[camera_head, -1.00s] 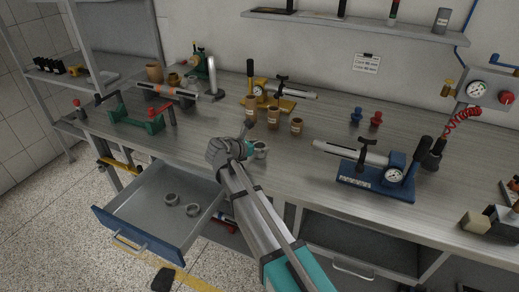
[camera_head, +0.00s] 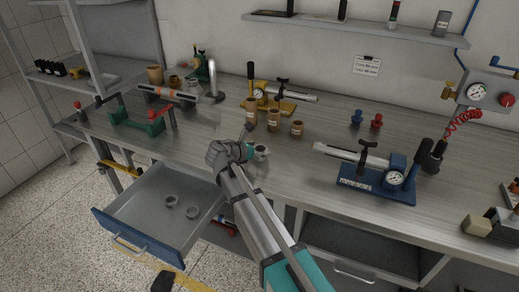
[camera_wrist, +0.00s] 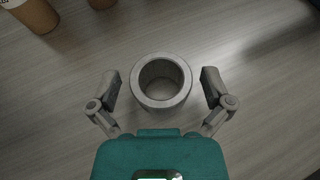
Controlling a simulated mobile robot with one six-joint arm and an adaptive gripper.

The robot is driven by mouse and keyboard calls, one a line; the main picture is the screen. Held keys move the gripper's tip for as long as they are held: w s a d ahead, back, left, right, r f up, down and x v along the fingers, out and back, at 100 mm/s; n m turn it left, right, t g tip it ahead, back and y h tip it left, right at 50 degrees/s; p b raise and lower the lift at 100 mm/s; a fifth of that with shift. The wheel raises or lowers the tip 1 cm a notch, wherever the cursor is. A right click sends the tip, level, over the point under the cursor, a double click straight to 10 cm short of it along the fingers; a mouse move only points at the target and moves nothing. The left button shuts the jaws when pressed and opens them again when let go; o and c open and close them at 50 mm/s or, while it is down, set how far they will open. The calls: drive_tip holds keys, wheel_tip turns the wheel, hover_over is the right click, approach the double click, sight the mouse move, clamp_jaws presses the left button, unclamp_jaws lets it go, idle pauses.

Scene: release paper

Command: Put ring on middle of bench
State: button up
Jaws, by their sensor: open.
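A grey metal ring (camera_wrist: 161,104) rests on the bench (camera_head: 302,154), near its front edge and around its middle. It also shows in the head view (camera_head: 262,152). My gripper (camera_wrist: 160,90) is open, with one finger on each side of the ring and a visible gap to each. Two more rings lie in the open drawer (camera_head: 127,193): one ring (camera_head: 171,200) at the left and another ring (camera_head: 192,211) to its right.
Brown cups (camera_head: 273,121) stand behind my gripper, and some also show at the wrist view's upper left (camera_wrist: 36,14). A blue gauge tool (camera_head: 376,183) lies to the right, a green stand (camera_head: 137,122) to the left. Bare bench separates the ring from the blue tool.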

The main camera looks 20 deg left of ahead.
drive_tip(key=shift+r, duration=0.2)
drive_tip(key=shift+s+a+r+p, duration=0.1)
drive_tip(key=shift+s+a+p, duration=0.05)
drive_tip(key=shift+s+p, duration=0.15)
drive_tip(key=p+v, duration=0.4)
drive_tip(key=v, duration=0.7)
drive_tip(key=shift+r, duration=0.15)
drive_tip(key=shift+s+a, duration=0.1)
